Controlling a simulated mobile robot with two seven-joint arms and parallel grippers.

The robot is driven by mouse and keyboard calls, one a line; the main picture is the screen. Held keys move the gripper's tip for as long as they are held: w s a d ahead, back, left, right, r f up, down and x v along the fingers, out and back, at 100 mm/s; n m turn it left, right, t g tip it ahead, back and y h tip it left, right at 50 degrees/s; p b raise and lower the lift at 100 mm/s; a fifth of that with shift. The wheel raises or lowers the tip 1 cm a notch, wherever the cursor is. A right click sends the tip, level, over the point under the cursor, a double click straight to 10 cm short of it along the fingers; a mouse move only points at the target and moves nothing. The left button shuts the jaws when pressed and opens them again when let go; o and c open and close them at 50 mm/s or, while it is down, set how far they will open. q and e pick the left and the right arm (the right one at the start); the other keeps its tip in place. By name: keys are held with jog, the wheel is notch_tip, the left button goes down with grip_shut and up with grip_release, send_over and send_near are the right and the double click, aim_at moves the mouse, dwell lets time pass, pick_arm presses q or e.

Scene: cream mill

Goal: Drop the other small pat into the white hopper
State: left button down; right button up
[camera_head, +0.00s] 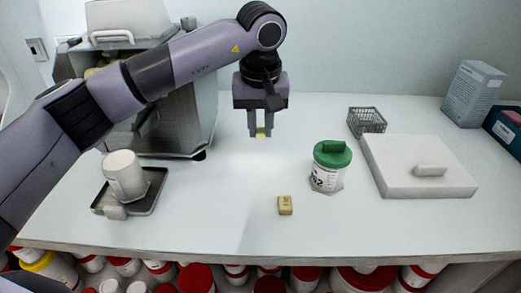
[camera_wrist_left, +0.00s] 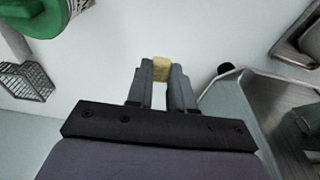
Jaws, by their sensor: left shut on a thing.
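My left gripper (camera_head: 262,132) is shut on a small pale-yellow pat (camera_head: 260,135) and holds it above the white table. In the left wrist view the pat (camera_wrist_left: 161,70) sits between the tips of my left gripper (camera_wrist_left: 160,76). A second small yellow pat (camera_head: 285,206) lies on the table near the front, apart from the gripper. A white box-like top (camera_head: 128,17) sits on the steel machine (camera_head: 185,110) at the back left, partly behind my arm; I cannot tell whether it is the white hopper or if it is open. My right gripper is out of view.
A white jar (camera_head: 326,178) with a green lid stands right of centre. A white container (camera_head: 124,176) stands on a dark tray (camera_head: 150,202) at left. A wire basket (camera_head: 367,121) and white slab (camera_head: 405,183) are at right. The table's middle is clear.

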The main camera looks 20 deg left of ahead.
pick_arm(q)
notch_tip(320, 180, up, 11)
jog(key=shift+f, duration=0.1)
dwell(0.4)
